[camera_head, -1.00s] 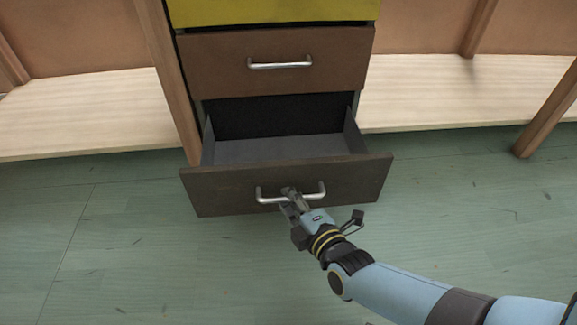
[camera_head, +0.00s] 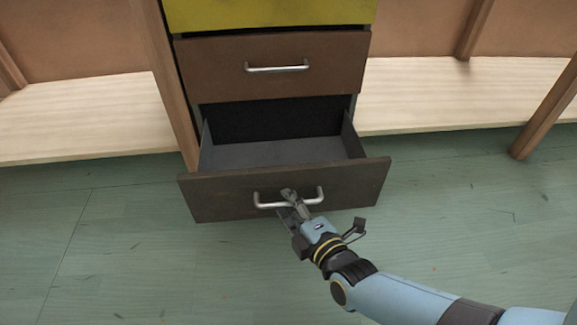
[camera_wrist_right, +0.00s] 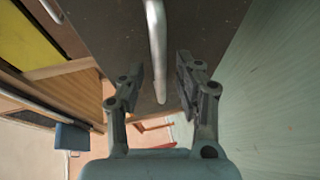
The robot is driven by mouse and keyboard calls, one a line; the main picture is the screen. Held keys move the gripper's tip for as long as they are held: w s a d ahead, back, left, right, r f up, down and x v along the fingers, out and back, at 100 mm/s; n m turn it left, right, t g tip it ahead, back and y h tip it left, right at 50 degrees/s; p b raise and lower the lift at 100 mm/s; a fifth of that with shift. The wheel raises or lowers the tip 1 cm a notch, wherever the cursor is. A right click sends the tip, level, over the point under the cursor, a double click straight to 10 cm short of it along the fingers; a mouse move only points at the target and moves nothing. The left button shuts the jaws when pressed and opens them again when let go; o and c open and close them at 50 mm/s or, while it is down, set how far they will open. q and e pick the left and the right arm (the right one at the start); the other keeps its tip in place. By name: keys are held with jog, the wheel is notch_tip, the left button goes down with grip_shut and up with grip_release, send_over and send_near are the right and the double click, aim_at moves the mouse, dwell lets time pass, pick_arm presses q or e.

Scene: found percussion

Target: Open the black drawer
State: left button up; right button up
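The dark, blackish-brown bottom drawer (camera_head: 225,199) is pulled out, with its empty grey interior (camera_head: 280,154) showing. Its silver bar handle (camera_head: 318,196) is on the front. My right gripper (camera_head: 288,202) is at the handle, with one finger seen over the bar. In the right wrist view, the handle (camera_wrist_right: 156,45) runs between the two fingers of the gripper (camera_wrist_right: 160,78), with a visible gap around the bar, so the gripper is open around it. My left gripper is out of view.
A brown drawer (camera_head: 220,70) with a silver handle sits shut above, and a yellow drawer (camera_head: 270,12) above that. Pale wooden shelves (camera_head: 90,115) flank the drawers. A wooden leg (camera_head: 548,112) stands at right. The green floor (camera_head: 110,260) in front is clear.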

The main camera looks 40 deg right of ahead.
jog(key=v, duration=1.1)
